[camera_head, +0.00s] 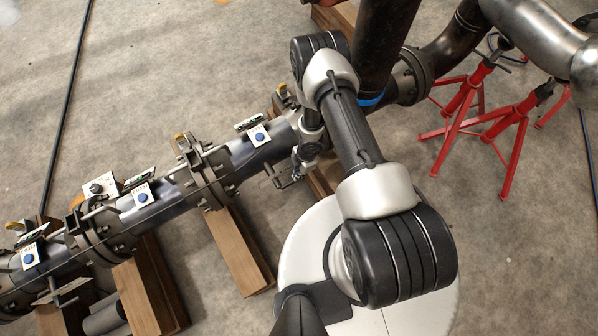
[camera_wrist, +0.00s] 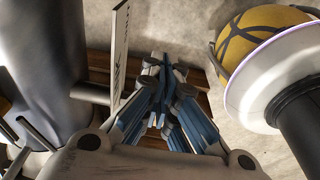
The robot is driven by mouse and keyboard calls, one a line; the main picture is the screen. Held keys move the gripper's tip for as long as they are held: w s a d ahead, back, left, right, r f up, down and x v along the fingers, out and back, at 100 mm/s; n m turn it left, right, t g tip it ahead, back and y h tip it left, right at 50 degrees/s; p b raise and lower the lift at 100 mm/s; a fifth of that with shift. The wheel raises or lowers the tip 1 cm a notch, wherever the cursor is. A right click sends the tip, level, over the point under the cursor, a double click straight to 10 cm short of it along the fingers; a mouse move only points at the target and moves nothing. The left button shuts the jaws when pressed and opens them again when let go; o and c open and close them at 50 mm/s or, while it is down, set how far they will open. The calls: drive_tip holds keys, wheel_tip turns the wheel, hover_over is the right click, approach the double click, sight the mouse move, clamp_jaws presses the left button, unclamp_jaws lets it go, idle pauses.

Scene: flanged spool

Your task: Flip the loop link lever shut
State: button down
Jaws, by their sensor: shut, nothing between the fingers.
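My gripper (camera_wrist: 163,95) is shut and empty in the wrist view, its blue and grey fingers together. A yellow rounded part with dark lines (camera_wrist: 262,32) lies to the right of the fingertips, apart from them, beside a pale disc (camera_wrist: 270,85) and a dark shaft (camera_wrist: 300,125). I cannot tell whether this is the loop link lever. In the head view, the flanged spool pipe (camera_head: 170,200) runs from lower left to upper right. Small yellow-tipped parts stand at its joints, one (camera_head: 282,89) near my wrist and one (camera_head: 180,137) at the middle flange. No loop link is clearly recognisable.
A grey pipe (camera_wrist: 45,65) and a thin white plate (camera_wrist: 120,45) stand left of my fingers. Wooden blocks (camera_head: 238,250) lie under the pipe. Red stands (camera_head: 520,125) and a dark pipe (camera_head: 385,40) are at the upper right. Bare concrete (camera_head: 150,70) lies behind the spool.

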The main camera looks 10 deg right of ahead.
wheel_tip(320, 180, up, 11)
drive_tip(key=d, duration=0.1)
drive_tip(key=shift+w+d, duration=0.25)
drive_tip(key=shift+d, duration=0.1)
idle(0.4)
